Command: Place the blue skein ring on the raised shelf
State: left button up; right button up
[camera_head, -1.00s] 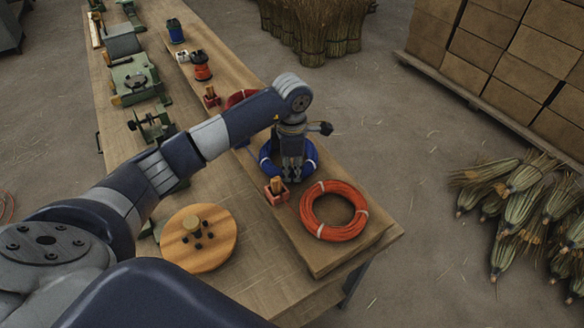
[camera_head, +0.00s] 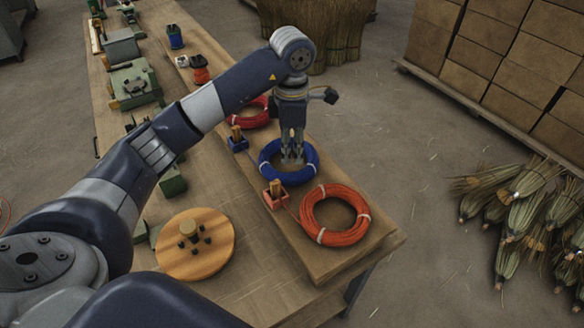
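The blue skein ring (camera_head: 269,173) lies flat on the raised shelf (camera_head: 318,262), a long board along the right side of the workbench. It sits between the orange-red ring and a red ring farther back. My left gripper (camera_head: 292,158) points down over the blue ring's centre, its fingers apart and seen against the ring's opening. The fingers hide part of the ring's far side, and I see no grip on the ring. My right gripper is not in view.
An orange-red ring (camera_head: 317,231) and a red pegged block (camera_head: 276,197) are in front. A blue pegged block (camera_head: 238,142) and a red ring (camera_head: 262,114) are behind. A wooden disc (camera_head: 180,258) lies on the lower bench.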

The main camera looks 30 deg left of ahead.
pick_arm(q)
notch_tip(320, 180, up, 3)
jog(key=shift+r, duration=0.15)
dwell(0.6)
